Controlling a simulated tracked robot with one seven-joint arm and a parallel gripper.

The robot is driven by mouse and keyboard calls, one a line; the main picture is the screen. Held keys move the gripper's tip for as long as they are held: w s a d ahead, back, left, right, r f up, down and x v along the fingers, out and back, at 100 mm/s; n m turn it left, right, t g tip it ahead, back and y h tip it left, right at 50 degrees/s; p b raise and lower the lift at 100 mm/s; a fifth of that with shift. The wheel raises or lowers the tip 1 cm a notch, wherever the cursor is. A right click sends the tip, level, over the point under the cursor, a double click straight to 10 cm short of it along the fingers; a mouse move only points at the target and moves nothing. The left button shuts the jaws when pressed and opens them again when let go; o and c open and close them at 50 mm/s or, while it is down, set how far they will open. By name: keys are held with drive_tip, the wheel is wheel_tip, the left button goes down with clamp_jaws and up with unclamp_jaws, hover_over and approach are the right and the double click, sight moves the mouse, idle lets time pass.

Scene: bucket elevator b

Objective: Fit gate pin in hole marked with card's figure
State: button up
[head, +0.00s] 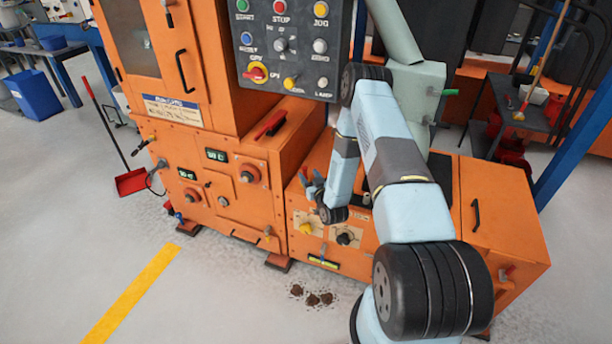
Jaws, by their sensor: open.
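My gripper (309,183) is small in the head view, in front of the orange machine's low right-hand section, with its dark fingers apart. I see nothing between the fingers, but the view is too small to be sure. I cannot make out the gate pin, the card or its figure. Cream plates with a yellow knob (306,228) and a black knob (345,239) sit on the low front face below my gripper. I cannot pick out marked holes there. My arm hides part of this face.
A control panel (288,45) with coloured buttons overhangs the orange machine (225,140). A red dustpan (133,182) and blue bin (34,94) stand to the left. Dark clumps (318,299) lie on the floor in front. The floor around the yellow line (130,295) is clear.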

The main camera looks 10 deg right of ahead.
sight(306, 171)
drive_tip(key=shift+w+a, duration=0.15)
drive_tip(key=shift+w, duration=0.9)
drive_tip(key=shift+w+a, duration=0.2)
drive_tip(key=shift+w, duration=0.85)
drive_tip(key=shift+w+a, duration=0.15)
drive_tip(key=shift+w, duration=0.9)
clamp_jaws()
